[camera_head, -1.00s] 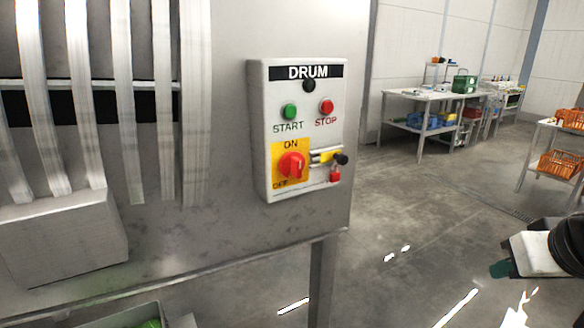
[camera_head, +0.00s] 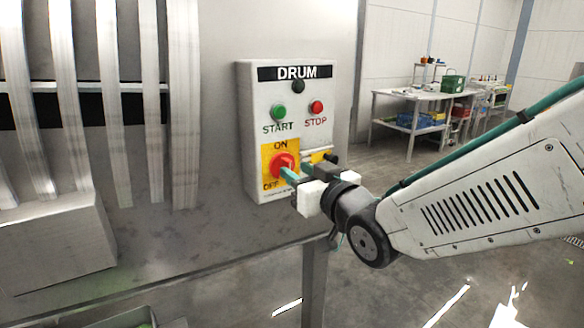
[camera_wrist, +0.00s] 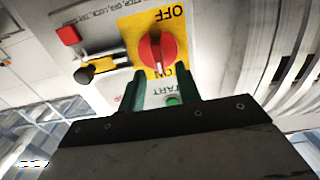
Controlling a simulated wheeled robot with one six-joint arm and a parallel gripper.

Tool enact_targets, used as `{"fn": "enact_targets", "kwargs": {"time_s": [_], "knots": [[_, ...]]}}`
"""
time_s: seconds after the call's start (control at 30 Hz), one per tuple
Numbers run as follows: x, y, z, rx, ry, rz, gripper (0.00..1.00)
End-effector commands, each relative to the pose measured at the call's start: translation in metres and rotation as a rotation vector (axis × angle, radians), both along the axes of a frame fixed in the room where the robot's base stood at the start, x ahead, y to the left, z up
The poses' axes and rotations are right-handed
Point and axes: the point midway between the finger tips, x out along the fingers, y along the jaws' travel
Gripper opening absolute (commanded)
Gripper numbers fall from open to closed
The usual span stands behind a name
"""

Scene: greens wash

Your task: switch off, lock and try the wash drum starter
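The grey DRUM starter box (camera_head: 323,135) is fixed to the steel wall panel. Its red rotary knob (camera_head: 283,161) sits on a yellow ON/OFF plate (camera_head: 267,150) and also shows in the wrist view (camera_wrist: 160,52). The knob's grip lies roughly along the ON side in the wrist view; its exact setting is hard to read. My gripper (camera_head: 290,174) is open, its green fingers at the knob, one to each side in the wrist view (camera_wrist: 158,78); contact is unclear. A black-ended yellow slide (camera_wrist: 100,70) and the red padlock (camera_wrist: 68,35) are beside the plate. My gripper hides the padlock in the head view.
Above the knob are a green START button (camera_head: 279,112), a red STOP button (camera_head: 316,107) and a dark lamp (camera_head: 298,86). Strip curtains (camera_head: 185,100) hang at left. A steel table (camera_head: 410,96) stands far back; the floor between is open.

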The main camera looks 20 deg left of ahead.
Motion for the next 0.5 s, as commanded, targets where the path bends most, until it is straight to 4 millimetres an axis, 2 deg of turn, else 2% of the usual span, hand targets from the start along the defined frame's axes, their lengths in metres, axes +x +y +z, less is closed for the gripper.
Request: {"fn": "enact_targets", "kwargs": {"time_s": [0.2,0.5], "knots": [[0.018,0.021,0.000,-0.001,-0.001,0.000,0.33],[0.022,0.025,0.000,-0.001,0.001,-0.001,0.33]]}}
